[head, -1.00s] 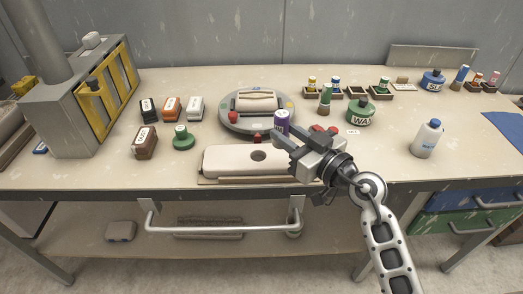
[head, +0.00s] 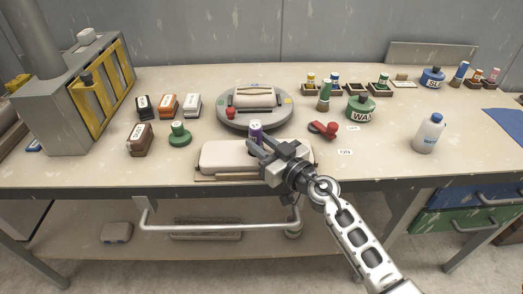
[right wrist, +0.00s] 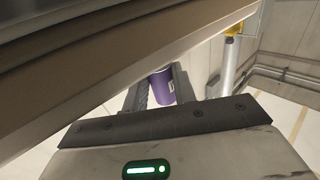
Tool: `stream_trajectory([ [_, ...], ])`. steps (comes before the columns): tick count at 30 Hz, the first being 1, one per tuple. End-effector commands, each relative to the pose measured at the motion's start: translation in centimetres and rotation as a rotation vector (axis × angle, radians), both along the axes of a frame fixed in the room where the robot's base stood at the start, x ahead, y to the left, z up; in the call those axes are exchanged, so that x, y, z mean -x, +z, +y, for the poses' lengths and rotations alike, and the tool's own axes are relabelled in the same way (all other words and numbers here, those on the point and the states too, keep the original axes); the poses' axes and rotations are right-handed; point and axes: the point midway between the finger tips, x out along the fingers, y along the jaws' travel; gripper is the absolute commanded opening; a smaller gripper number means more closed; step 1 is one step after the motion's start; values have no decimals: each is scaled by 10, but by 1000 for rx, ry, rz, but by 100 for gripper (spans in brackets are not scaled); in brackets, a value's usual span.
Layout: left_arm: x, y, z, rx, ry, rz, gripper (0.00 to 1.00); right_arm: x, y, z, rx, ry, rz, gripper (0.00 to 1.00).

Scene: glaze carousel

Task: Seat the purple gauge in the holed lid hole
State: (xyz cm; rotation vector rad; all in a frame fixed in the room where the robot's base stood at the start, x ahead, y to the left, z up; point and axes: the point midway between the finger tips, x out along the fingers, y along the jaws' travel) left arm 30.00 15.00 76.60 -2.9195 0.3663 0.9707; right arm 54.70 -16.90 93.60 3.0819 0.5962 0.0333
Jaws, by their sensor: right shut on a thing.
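The purple gauge (head: 256,129) is upright between the fingers of my right gripper (head: 258,146), which is shut on it. It also shows in the right wrist view (right wrist: 162,86) between the two dark fingers (right wrist: 160,92). The holed lid (head: 225,156) is a pale, long, rounded block near the table's front edge. The gauge stands over the middle of the lid, about where the hole was visible earlier. The gripper hides the hole and the gauge's lower end, so I cannot tell whether the gauge is inside it. My left gripper is not in view.
A grey turntable (head: 236,119) with a pale block stands just behind the lid. A red-handled clamp (head: 325,129) lies to the right. Stamps and a green knob (head: 180,135) are at left.

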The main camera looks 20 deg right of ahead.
Motion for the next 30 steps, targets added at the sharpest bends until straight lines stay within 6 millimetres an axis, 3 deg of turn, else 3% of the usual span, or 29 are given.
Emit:
stream_trajectory([
  [1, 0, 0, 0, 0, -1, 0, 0, 3, -13, 1, 6, 5, 28, 0],
  [2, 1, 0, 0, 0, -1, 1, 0, 4, -14, 1, 7, 6, 31, 32],
  [3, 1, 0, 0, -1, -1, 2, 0, 4, -15, 1, 7, 7, 31, 43],
  [4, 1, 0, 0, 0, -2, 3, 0, 4, -15, 1, 7, 7, 32, 48],
  [17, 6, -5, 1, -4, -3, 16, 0, 10, -12, -3, 5, 3, 26, 48],
  [30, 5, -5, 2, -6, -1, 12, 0, 89, -10, -34, 6, 4, 22, 48],
])
